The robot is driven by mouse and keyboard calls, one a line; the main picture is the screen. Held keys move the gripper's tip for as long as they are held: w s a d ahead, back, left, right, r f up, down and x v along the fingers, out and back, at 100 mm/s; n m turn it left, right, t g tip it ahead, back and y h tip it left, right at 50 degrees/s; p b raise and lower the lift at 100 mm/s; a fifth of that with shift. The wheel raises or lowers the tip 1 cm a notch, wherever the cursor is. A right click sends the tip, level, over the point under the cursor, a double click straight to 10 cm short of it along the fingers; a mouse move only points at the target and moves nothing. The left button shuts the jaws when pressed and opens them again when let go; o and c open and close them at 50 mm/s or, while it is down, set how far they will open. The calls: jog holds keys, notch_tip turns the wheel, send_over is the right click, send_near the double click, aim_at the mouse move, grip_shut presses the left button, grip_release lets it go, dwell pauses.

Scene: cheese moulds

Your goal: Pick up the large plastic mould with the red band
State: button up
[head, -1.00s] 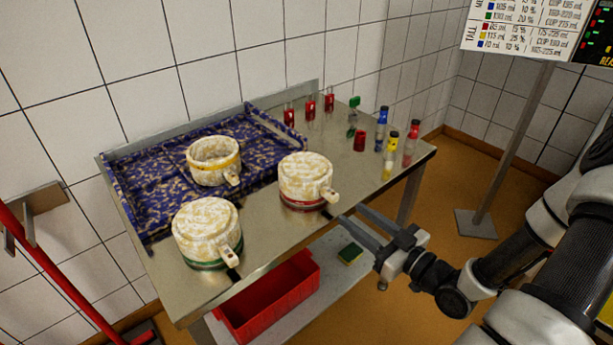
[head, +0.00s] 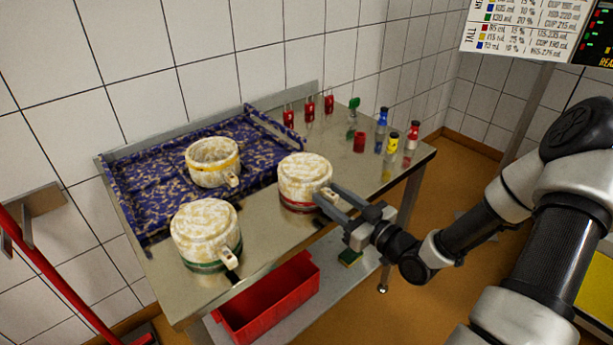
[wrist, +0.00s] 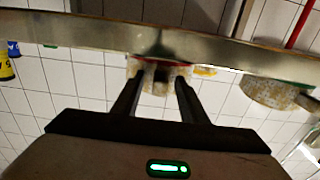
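The large cream mould with the red band (head: 304,180) stands upside down on the steel table, its band low near the tabletop and its handle towards the front right. My gripper (head: 326,197) is at that handle, coming from the right. In the wrist view my open fingers (wrist: 158,76) point at the mould, with the handle (wrist: 157,85) showing between or just beyond them. I see gaps beside the handle and no clear contact. Part of the handle is hidden by a finger in the head view.
A similar mould with a green band (head: 206,234) stands at the front left of the steel table (head: 270,238). A yellow-banded mould (head: 212,162) sits in the blue speckled tray (head: 135,200). Small bottles, including a blue-capped one (head: 381,118), stand at the right. A red crate (head: 270,297) is below.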

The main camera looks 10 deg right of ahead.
grip_shut()
notch_tip(320, 180, up, 10)
jog(key=p, duration=0.2)
jog(key=shift+p, duration=0.35)
jog(key=shift+f, duration=0.1)
